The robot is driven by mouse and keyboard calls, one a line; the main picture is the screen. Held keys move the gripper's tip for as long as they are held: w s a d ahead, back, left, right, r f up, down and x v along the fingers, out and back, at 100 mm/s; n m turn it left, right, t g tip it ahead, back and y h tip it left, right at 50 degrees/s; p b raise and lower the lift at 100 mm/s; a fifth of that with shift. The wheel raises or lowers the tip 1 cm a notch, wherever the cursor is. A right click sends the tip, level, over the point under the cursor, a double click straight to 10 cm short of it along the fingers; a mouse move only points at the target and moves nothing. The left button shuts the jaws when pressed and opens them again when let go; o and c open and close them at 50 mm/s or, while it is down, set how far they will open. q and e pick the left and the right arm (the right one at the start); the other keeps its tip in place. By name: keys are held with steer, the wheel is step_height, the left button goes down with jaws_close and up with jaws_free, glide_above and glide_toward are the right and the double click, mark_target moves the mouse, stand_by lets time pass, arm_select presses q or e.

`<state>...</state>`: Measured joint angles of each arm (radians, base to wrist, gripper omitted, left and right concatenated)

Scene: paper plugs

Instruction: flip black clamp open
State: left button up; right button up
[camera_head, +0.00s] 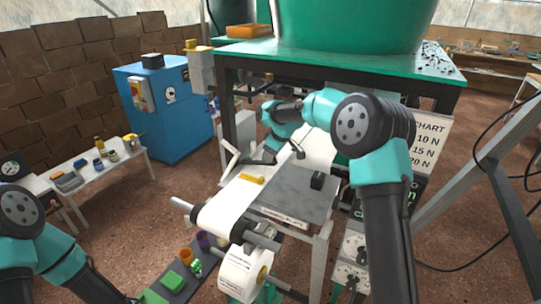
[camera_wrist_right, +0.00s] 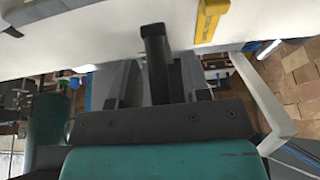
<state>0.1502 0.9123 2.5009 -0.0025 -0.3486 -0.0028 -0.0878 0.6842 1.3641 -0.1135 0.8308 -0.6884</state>
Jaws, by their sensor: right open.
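The black clamp (camera_wrist_right: 155,60) shows as an upright dark lever in the right wrist view, running up over the white paper band. My right gripper (camera_wrist_right: 157,84) is open, with one grey finger on each side of the lever; I cannot tell whether either touches it. In the head view my right gripper (camera_head: 272,153) is at the far side of the paper machine, partly hidden by its own wrist. A small dark lever end (camera_head: 299,153), which looks like the clamp, shows just right of it. My left arm is at the lower left; its gripper is out of frame.
A white bracket (camera_head: 232,158) stands close beside the right gripper. A yellow labelled piece (camera_head: 252,179) lies on the paper band. A grey plate (camera_head: 290,190) carries a black block (camera_head: 317,181). The green table (camera_head: 440,65) with its large tub overhangs behind.

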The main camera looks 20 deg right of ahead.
steer(key=shift+f, duration=0.25)
jaws_close()
stand_by(0.4)
